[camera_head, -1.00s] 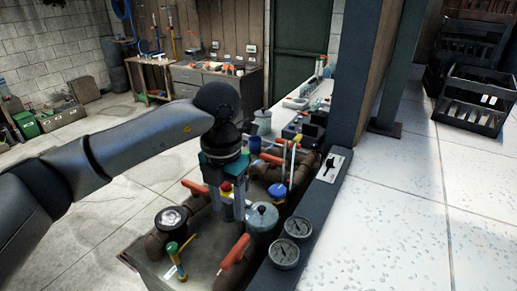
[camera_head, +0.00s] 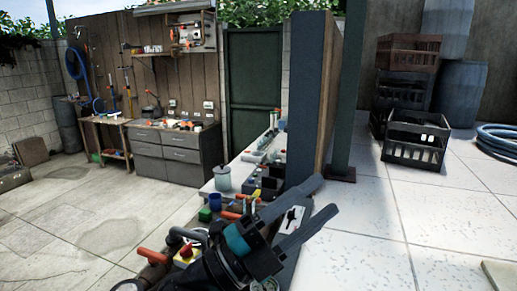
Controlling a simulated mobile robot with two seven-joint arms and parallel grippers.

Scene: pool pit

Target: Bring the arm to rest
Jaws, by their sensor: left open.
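My left gripper (camera_head: 319,199) is at the bottom centre of the head view. It is black with a teal band, and its two dark fingers point up and to the right. The fingers are apart with nothing between them. They are in front of the pump bench (camera_head: 296,222) and its dark post, and partly cover them. I cannot tell how far they are from either. Most of my left arm is out of the picture below. My right gripper is not in view.
Behind the gripper are pipes with a red handle (camera_head: 153,257), a blue cup (camera_head: 215,201), a green block (camera_head: 205,215) and a grey canister (camera_head: 223,179). A dark post (camera_head: 312,100) rises close by. Crates (camera_head: 416,140) stand at the right. Tiled floor is open on both sides.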

